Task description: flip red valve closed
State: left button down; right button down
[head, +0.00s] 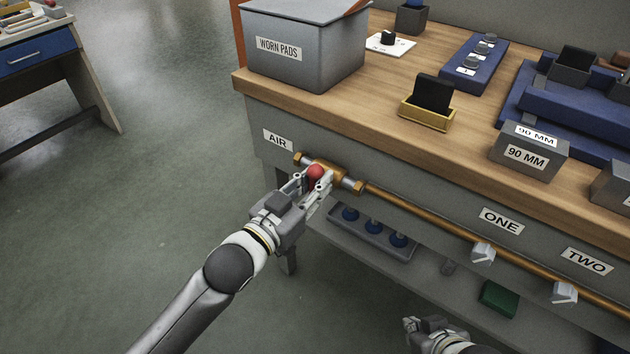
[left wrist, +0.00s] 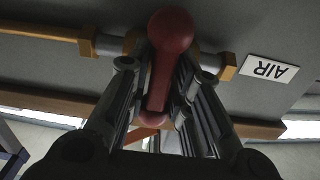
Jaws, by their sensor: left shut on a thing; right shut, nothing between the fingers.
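The red valve handle (head: 316,171) is on the brass pipe fitting below the AIR label at the left end of the bench front. In the left wrist view the red lever (left wrist: 160,75) has a round knob and sticks out toward the camera between my fingers. My left gripper (head: 318,184) is shut on the lever, with one finger on each side; it also shows in the left wrist view (left wrist: 158,92). The fingers hide part of the lever and valve body in the head view. My right gripper (head: 412,326) is shut and empty, low at the bottom edge, away from the valve.
The copper pipe (head: 430,214) runs right from the valve along the bench front, past grey outlets (head: 483,252) labelled ONE and TWO. A WORN PADS bin (head: 300,50) stands on the bench above. A lower shelf holds a grey tray (head: 350,236) and a green block (head: 497,298).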

pick_arm(q)
jog(key=c, duration=1.4)
grip_release()
jog(key=shift+c, duration=0.2)
jog(key=v, duration=1.2)
